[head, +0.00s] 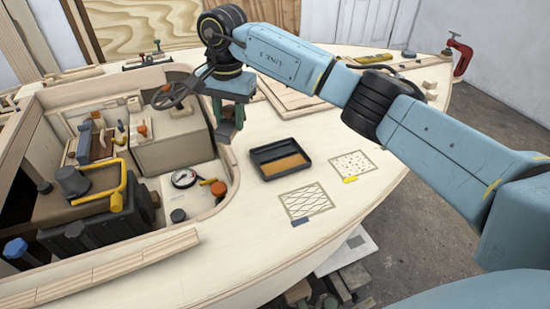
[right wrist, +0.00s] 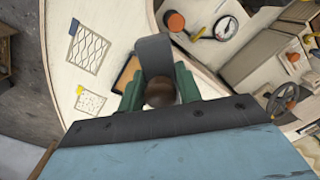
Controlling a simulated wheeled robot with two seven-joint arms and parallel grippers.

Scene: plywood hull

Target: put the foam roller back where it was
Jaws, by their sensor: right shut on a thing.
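My right gripper (head: 230,116) hangs over the deck by the cockpit's edge, left of and behind the black tray (head: 254,160). In the right wrist view its green fingers (right wrist: 160,92) are shut on the foam roller, which shows as a dark grey piece (right wrist: 154,56) with a brown rounded end between the fingers. In the head view only a small grey part of the roller (head: 225,132) shows below the fingers. The tray holds an orange-brown layer. My left gripper is not in view.
A hatched patch (head: 306,202) with blue tape and a dotted patch (head: 353,164) with yellow tape lie right of the tray. The cockpit holds a steering wheel (head: 170,95), a round gauge (head: 184,178) and a yellow-handled box (head: 95,225). Bare deck lies around the tray.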

